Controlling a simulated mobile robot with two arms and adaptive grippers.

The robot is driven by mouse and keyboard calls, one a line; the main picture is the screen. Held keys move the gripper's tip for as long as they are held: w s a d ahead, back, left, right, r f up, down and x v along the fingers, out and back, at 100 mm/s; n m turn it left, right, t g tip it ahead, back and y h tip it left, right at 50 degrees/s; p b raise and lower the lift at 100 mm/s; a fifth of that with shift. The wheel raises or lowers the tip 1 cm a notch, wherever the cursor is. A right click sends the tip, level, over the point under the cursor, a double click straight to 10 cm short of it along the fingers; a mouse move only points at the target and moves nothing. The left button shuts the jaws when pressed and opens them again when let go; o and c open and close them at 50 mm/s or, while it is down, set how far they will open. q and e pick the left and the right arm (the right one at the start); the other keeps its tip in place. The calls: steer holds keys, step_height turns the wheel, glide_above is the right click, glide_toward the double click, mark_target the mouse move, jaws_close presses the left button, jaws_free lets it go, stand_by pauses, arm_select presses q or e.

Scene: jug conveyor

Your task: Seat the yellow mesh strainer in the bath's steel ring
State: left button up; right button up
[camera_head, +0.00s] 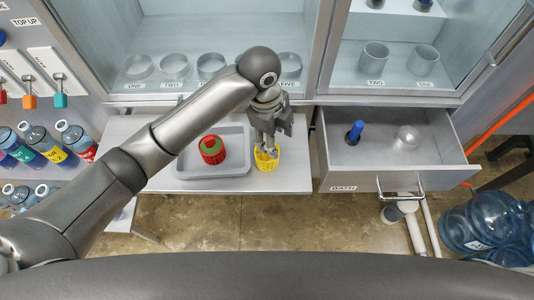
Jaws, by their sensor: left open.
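The yellow mesh strainer (267,164) stands on the white table, just right of the grey tray. My left gripper (267,150) points down at it from above, jaws open, with its fingertips at the strainer's top. I cannot tell whether they touch it. The gripper hides part of the strainer's rim. The bath (455,160) is the open grey drawer at right, with a label on its front. A pale round fitting (407,138) on its floor may be the steel ring; it is too small to tell. My right gripper is not in view.
A red and green mesh piece (212,150) sits in the grey tray (185,170). A blue-topped peg (354,132) stands in the drawer. Steel rings (174,66) line the cabinet shelf behind. Large blue jugs (470,225) stand at lower right. The drawer's near wall and handle (400,190) stick out.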

arm_select(q)
steer(key=w+a+r+m, duration=0.1)
steer(key=w+r+m+y, duration=0.1)
steer(key=w, duration=0.1)
steer(key=shift+a+r, duration=0.2)
steer(key=shift+a, duration=0.15)
steer(key=shift+a+f+y, duration=0.1)
steer(key=shift+y, duration=0.2)
step_height(320, 180, down, 5)
steer(key=shift+f+p, duration=0.1)
steer(key=shift+p, duration=0.4)
steer(key=f, duration=0.1)
steer(key=f+p, duration=0.1)
steer(key=f, duration=0.2)
steer(key=shift+s+p, duration=0.35)
steer(key=shift+p, duration=0.05)
steer(key=shift+f, duration=0.6)
jaws_close()
